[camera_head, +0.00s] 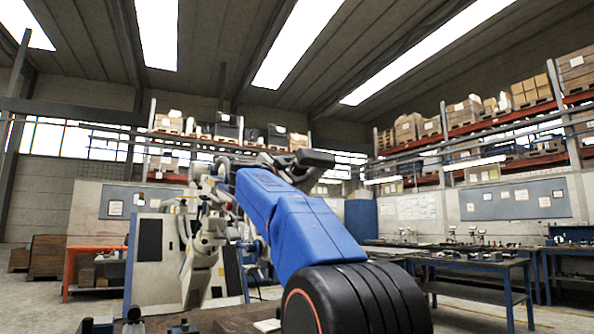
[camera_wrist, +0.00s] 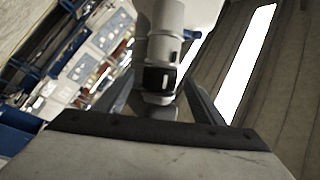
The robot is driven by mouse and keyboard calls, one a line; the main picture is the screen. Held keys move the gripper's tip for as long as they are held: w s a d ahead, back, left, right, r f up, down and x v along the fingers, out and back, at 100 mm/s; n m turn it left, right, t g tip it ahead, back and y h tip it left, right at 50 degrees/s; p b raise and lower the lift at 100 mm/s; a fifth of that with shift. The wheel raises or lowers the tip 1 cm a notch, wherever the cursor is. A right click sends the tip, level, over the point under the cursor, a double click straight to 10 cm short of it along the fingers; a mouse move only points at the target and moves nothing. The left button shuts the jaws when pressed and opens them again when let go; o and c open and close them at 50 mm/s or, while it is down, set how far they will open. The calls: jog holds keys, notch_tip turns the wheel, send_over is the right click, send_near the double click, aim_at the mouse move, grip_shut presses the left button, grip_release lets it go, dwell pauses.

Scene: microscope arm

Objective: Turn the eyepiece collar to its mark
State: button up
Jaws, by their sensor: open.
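In the wrist view, a pale grey eyepiece tube (camera_wrist: 165,18) comes down from the top centre. Near its lower end it carries a black collar (camera_wrist: 152,79) with a small white mark on its face. My gripper (camera_wrist: 158,92) is open, with one dark finger on each side of the tube's lower end. Gaps show between the fingers and the collar, but I cannot tell how deep the collar sits between them. In the head view, my blue arm hides most of the work area, and I cannot make out the collar there.
Metal work tables (camera_head: 470,262) with small items stand at the right. An orange-framed table (camera_head: 85,252) is at the left. High shelves with boxes (camera_head: 530,90) run along the back right wall.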

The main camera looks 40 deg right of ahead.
jog(key=shift+x, duration=0.9)
jog(key=c, duration=1)
jog(key=shift+w+r+m+g+y, duration=0.1)
jog(key=shift+m+g+y, duration=0.1)
jog(key=shift+m+g, duration=0.3)
jog(key=shift+w+r+m+g+y, duration=0.1)
jog(key=shift+m+g+y, duration=0.1)
jog(key=shift+m+g, duration=0.25)
jog(key=shift+c, duration=0.2)
jog(key=shift+s+m+g+y, duration=0.1)
jog(key=shift+m+g+y, duration=0.4)
jog(key=shift+m+g, duration=0.05)
jog(key=o, duration=1)
